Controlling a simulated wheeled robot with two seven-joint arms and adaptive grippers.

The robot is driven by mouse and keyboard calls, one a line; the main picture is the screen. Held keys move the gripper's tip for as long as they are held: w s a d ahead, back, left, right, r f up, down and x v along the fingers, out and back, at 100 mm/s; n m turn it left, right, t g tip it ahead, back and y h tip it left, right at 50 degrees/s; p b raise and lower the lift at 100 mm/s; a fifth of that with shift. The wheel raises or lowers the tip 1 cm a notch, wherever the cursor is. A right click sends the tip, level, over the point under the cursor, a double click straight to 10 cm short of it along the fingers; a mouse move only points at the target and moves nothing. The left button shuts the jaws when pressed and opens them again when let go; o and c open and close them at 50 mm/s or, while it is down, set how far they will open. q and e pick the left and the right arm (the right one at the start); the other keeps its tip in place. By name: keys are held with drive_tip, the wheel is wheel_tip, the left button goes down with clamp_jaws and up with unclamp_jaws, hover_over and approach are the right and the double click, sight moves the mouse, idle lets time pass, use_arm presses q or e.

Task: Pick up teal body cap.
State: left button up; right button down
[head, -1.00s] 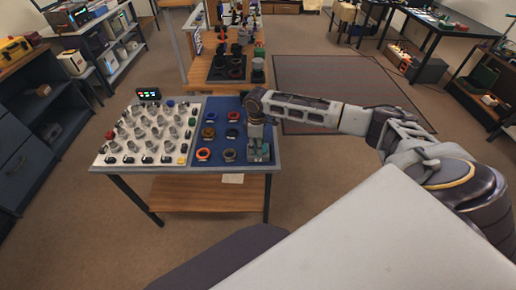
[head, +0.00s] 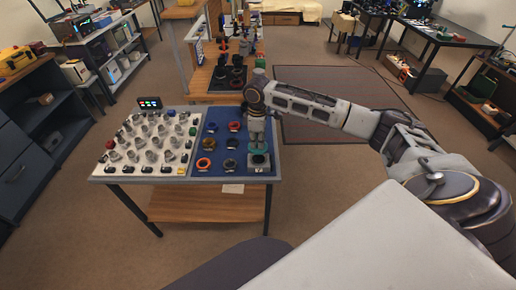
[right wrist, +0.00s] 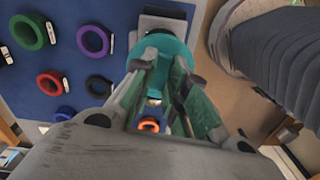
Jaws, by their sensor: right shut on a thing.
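The teal body cap (right wrist: 172,48) is a ring-like teal piece between the fingertips of my right gripper (right wrist: 165,75) in the right wrist view. The fingers are shut on it and cover part of its sides. In the head view the teal cap (head: 259,148) shows at the lower end of the right gripper (head: 257,143), just above a grey block (head: 259,167) with a dark round top at the blue mat's front right corner. The cap looks raised off the block. My left gripper is not in view.
The blue mat (head: 209,171) holds several coloured rings, among them an orange ring (head: 205,163) and a black one (head: 230,163). To its left a white board (head: 115,168) bears many small upright parts. A small black display (head: 149,102) stands behind the board.

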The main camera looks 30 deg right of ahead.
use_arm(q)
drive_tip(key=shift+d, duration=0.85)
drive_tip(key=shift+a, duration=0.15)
